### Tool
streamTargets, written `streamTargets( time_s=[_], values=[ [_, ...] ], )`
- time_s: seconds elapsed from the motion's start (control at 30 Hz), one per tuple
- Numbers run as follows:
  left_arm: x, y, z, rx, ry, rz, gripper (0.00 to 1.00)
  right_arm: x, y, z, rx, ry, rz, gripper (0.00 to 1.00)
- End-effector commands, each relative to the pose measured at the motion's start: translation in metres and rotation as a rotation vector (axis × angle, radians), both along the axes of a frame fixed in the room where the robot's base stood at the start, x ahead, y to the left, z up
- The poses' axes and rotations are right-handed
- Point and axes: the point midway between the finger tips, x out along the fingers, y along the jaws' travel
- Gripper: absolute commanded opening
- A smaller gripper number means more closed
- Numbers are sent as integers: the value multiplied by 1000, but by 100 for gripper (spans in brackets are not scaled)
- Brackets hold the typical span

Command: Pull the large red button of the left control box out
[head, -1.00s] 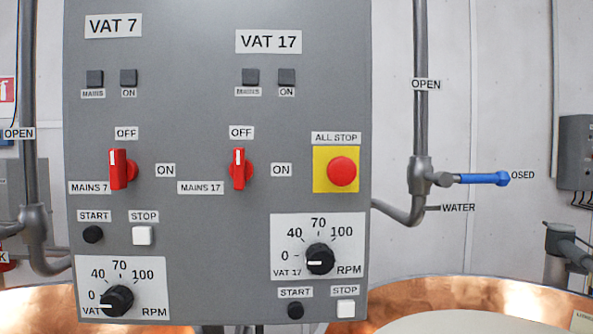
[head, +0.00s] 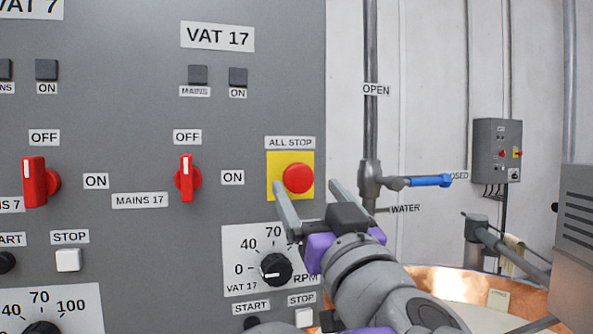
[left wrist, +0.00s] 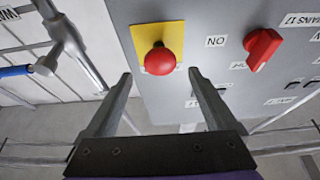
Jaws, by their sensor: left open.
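The large red button (head: 298,178) is a round red knob on a yellow plate (head: 276,160) under the ALL STOP label, on the big grey control box (head: 150,110). My left gripper (head: 306,188) is open and empty, its fingers pointing at the box just below and in front of the button. In the left wrist view, which is upside down, the red button (left wrist: 160,61) shows between and ahead of the fingertips (left wrist: 160,75). I cannot tell how near the tips are to the plate. My right gripper is not in view.
Red MAINS 17 switch (head: 187,178) sits left of the button and the RPM dial (head: 275,269) below it. A pipe with a blue valve handle (head: 430,181) stands to the right. A copper vat (head: 450,284) and a smaller control box (head: 497,150) are farther right.

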Motion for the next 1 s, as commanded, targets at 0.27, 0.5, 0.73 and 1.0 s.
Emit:
streamTargets(
  time_s=[0.27, 0.5, 0.73, 1.0],
  values=[
    [39, 13, 19, 1, -3, 2, 89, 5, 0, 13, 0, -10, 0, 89],
    [49, 16, 22, 1, -1, -1, 89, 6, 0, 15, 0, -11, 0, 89],
    [49, 16, 21, 1, -1, -1, 84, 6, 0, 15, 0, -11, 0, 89],
    [49, 16, 21, 1, -1, -1, 35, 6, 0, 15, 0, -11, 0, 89]
  ],
)
